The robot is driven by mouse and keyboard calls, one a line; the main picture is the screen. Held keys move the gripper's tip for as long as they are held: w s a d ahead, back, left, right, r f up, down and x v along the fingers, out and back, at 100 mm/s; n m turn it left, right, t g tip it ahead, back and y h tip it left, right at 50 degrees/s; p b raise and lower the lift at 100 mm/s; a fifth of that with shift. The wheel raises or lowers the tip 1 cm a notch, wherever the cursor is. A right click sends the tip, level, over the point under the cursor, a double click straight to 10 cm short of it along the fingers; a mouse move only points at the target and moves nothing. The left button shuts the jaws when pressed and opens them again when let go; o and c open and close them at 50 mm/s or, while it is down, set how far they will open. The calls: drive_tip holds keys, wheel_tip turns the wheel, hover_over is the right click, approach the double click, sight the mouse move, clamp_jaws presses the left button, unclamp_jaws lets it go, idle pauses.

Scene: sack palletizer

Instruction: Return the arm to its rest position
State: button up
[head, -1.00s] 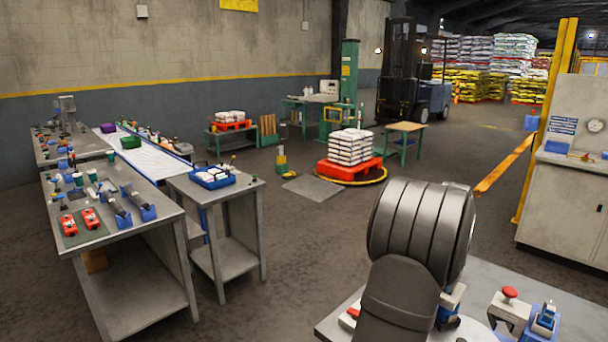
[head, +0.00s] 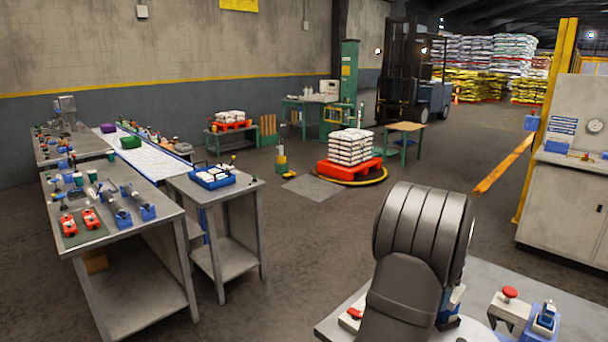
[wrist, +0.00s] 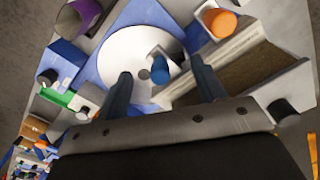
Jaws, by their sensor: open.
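In the head view my arm shows at the lower right as a large dark ribbed link and a rounded joint; my gripper is hidden there. In the wrist view my gripper (wrist: 163,90) is open, its two dark fingers apart. Between and beyond the fingertips lies a white disc (wrist: 122,50) on a blue base, with a small blue cylinder on it. I cannot tell the height of the fingers above it. Nothing is seen held between the fingers.
A grey bench (head: 150,262) with tools stands at the left, beside a small table with a blue tray (head: 212,178). A red pallet (head: 349,168) of white sacks stands mid-floor. A grey cabinet (head: 560,215) is at the right.

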wheel_tip(320, 180, up, 6)
drive_tip(key=shift+f, duration=0.1)
wheel_tip(320, 180, down, 7)
drive_tip(key=shift+f, duration=0.15)
drive_tip(key=shift+d+f, duration=0.1)
drive_tip(key=shift+f, duration=0.2)
wheel_tip(320, 180, up, 10)
drive_tip(key=shift+f, duration=0.2)
idle(0.3)
